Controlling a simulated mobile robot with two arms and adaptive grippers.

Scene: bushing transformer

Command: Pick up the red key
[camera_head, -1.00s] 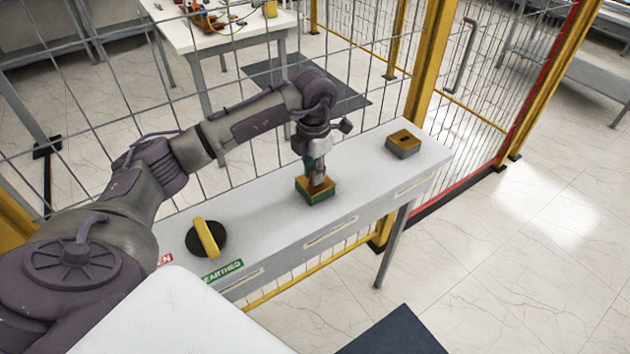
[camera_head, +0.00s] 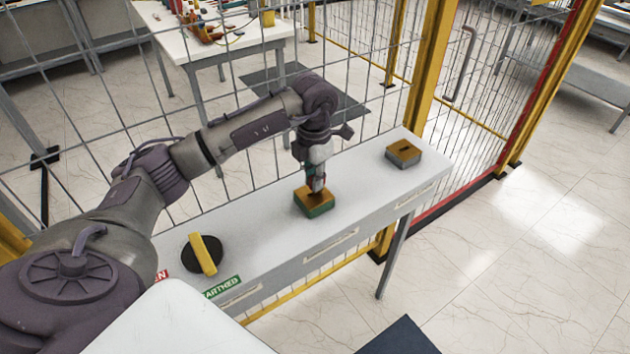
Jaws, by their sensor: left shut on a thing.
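My left gripper (camera_head: 316,186) reaches down over a small box with a yellow-orange top and green sides (camera_head: 314,204) on the white bench. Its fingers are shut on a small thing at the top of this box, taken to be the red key. The fingers hide nearly all of it, and I cannot tell whether it is still in the box's slot. A second box with an orange top, a dark slot and grey sides (camera_head: 403,154) stands near the bench's right end. My right gripper is not in view.
The narrow white bench (camera_head: 354,190) runs along a wire fence. A yellow handle on a black disc (camera_head: 204,254) sits at its left, by a green label (camera_head: 222,287). The bench top between the two boxes is clear. A yellow post (camera_head: 432,70) rises behind.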

